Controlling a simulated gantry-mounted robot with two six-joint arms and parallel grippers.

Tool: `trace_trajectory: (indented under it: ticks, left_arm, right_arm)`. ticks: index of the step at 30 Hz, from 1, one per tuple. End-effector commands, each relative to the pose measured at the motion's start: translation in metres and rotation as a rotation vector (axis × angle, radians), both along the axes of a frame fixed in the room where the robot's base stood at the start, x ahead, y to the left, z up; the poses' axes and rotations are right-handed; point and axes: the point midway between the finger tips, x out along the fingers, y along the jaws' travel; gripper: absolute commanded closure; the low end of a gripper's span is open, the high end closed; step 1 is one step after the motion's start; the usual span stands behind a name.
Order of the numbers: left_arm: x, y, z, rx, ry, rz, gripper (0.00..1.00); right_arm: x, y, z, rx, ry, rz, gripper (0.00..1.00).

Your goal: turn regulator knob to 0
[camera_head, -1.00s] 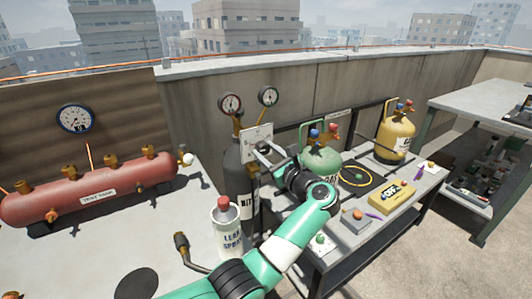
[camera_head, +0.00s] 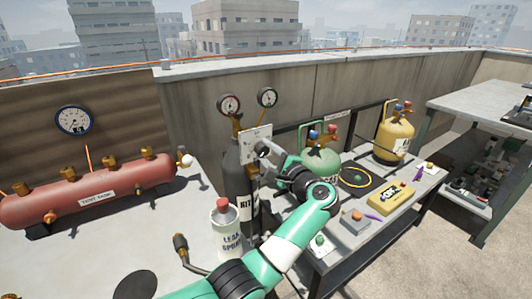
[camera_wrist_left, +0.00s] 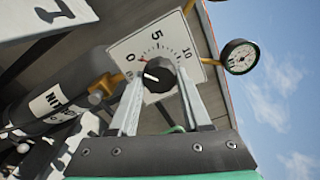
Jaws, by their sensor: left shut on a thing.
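The regulator knob (camera_wrist_left: 160,75) is black and round, in front of a white dial plate (camera_wrist_left: 203,70) marked 0, 5 and 10. A pale mark on the knob points left in the left wrist view, roughly toward the 0 side; its exact reading is hard to tell. In the head view the plate (camera_head: 249,133) sits above the dark nitrogen cylinder (camera_head: 236,175), and my gripper hides the knob. My left gripper (camera_wrist_left: 160,84) is shut on the knob, one finger on each side. My right gripper is not in view.
Two round gauges (camera_head: 229,105) (camera_head: 267,97) rise above the plate. A leak spray can (camera_head: 225,232) stands left of my arm. The red test tank (camera_head: 100,190) is at the left. Green (camera_head: 321,162) and yellow (camera_head: 393,142) cylinders stand to the right.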

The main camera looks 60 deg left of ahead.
Motion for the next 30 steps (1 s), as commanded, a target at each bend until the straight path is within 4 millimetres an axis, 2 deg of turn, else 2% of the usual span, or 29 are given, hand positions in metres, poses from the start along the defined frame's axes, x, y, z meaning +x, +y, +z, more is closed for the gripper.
trace_trajectory:
  ticks: [9, 24, 25, 29, 30]
  left_arm:
    - [-0.0001, -0.0002, 0.002, 0.012, -0.12, 0.001, 1.0]
    - [-0.0001, -0.0002, 0.0021, 0.013, -0.142, 0.001, 1.0]
    - [-0.0001, -0.0002, 0.0021, 0.013, -0.142, 0.001, 0.48]
    - [-0.0001, -0.0001, 0.0017, 0.012, -0.141, 0.001, 0.25]
    - [0.0, -0.0001, 0.0015, 0.012, -0.14, 0.001, 0.22]
  right_arm:
    - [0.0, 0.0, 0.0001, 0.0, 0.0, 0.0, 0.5]
    - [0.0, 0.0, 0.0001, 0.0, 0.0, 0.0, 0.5]
    - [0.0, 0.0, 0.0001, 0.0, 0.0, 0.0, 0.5]
    - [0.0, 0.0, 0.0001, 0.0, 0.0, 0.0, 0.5]
    - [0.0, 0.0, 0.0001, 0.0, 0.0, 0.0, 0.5]
